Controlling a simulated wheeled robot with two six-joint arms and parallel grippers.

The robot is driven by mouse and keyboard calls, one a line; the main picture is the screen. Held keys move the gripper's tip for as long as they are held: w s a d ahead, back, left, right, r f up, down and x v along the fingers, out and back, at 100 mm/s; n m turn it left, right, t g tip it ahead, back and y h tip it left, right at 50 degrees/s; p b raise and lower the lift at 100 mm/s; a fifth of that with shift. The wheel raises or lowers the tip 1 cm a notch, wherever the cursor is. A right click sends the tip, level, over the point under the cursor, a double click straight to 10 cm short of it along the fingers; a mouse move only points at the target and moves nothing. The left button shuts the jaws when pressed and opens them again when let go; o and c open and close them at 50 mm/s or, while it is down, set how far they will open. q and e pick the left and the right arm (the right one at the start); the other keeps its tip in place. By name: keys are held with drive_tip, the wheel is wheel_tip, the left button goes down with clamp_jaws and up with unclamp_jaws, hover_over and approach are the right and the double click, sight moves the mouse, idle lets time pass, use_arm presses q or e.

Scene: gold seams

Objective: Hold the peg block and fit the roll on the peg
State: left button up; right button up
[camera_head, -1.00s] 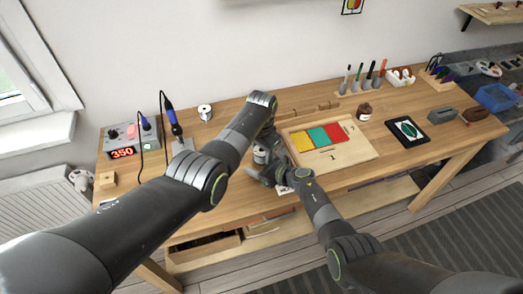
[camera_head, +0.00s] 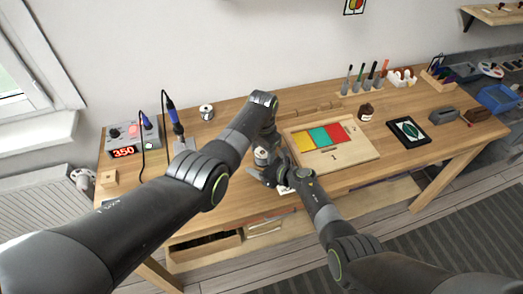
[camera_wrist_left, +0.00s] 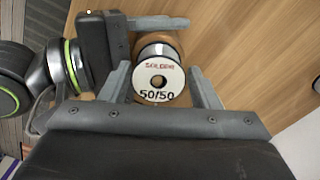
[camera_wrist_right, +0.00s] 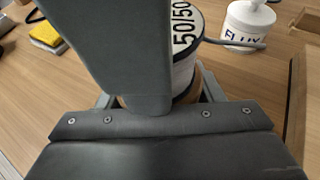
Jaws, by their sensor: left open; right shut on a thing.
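The solder roll (camera_wrist_left: 170,91), white-faced with "50/50" lettering, sits on top of the tan peg block (camera_wrist_right: 188,95). It also shows in the head view (camera_head: 261,154). My left gripper (camera_wrist_left: 162,85) is open, its fingers on either side of the roll, apart from it. My right gripper (camera_head: 270,172) comes in low from the right and is shut on the peg block under the roll; its jaws are largely hidden in the right wrist view (camera_wrist_right: 160,100). I cannot tell whether the peg passes through the roll's hole.
A wooden tray (camera_head: 352,155) with coloured panels lies just right of the grippers.

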use_arm(q)
drive_tip(key=shift+s+d+f, duration=0.2)
drive_tip(key=shift+s+d, duration=0.1)
drive_tip(key=shift+s, duration=0.05)
drive_tip(key=shift+c, duration=0.2)
use_arm(e)
drive_tip(key=shift+a+r, duration=0.1)
drive_tip(key=shift+a, duration=0.05)
use_arm(q)
drive_tip(key=shift+o, duration=0.4)
drive_tip(key=shift+r, duration=0.25)
drive_tip(key=shift+o, duration=1.2)
drive_tip(key=shift+r, duration=0.35)
drive_tip(key=shift+o, duration=0.3)
drive_tip(key=shift+w+r, duration=0.2)
drive_tip(key=shift+r, duration=0.8)
use_arm(e)
drive_tip(key=shift+w, duration=0.1)
use_arm(q)
drive_tip(key=shift+w+r, duration=0.1)
drive_tip(key=shift+r, duration=1.95)
drive_tip(key=shift+a, duration=0.1)
use_arm(e)
drive_tip(key=o, duration=1.2)
